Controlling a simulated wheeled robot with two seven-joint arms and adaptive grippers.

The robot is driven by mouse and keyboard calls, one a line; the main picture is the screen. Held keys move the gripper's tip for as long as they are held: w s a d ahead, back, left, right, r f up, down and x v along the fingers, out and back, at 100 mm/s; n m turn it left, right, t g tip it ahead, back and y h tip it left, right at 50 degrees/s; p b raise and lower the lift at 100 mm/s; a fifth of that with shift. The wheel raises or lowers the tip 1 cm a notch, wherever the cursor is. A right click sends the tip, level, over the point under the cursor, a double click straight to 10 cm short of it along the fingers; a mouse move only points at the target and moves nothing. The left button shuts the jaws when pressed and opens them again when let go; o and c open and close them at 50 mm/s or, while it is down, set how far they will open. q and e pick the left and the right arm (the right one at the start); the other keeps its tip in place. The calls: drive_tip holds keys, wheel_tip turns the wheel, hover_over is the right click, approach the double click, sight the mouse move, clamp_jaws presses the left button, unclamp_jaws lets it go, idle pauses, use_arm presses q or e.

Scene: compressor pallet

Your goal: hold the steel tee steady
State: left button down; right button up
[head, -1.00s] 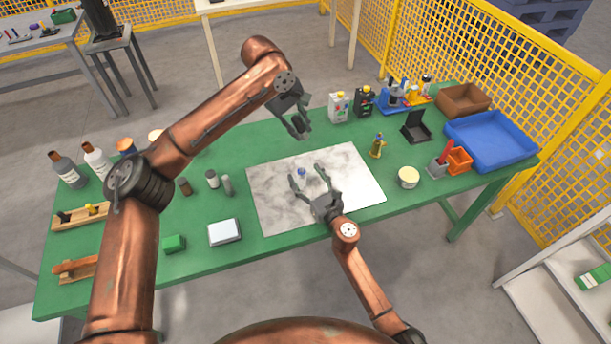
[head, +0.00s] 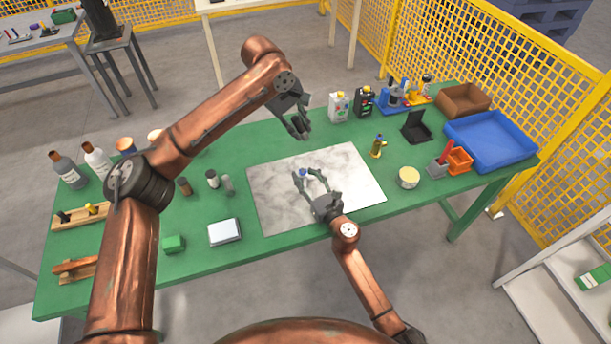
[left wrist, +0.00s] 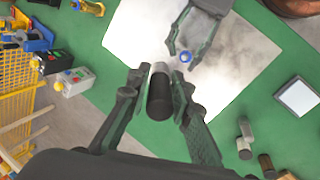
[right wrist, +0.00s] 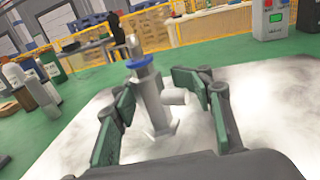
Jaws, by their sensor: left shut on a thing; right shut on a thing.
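The steel tee (right wrist: 152,100) stands upright on the pale mat, with a blue ring near its top and a short side branch pointing right in the right wrist view. Only its blue ring (head: 303,173) shows clearly in the head view. My right gripper (head: 311,177) is shut on the tee, with a finger on either side. My left gripper (head: 299,126) is shut on a dark cylinder with a light grey end (left wrist: 159,96). It holds this above the table, behind the tee in the head view and apart from it.
The pale mat (head: 345,185) lies on the green table (head: 270,138). A brass-coloured fitting (head: 378,147) and a cream round tub (head: 408,178) stand to its right. A blue tray (head: 490,140) is farther right. A white box (head: 224,231) and several small cylinders are left.

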drive_tip(key=shift+c, duration=0.7)
drive_tip(key=o, duration=1.7)
drive_tip(key=shift+s, duration=0.1)
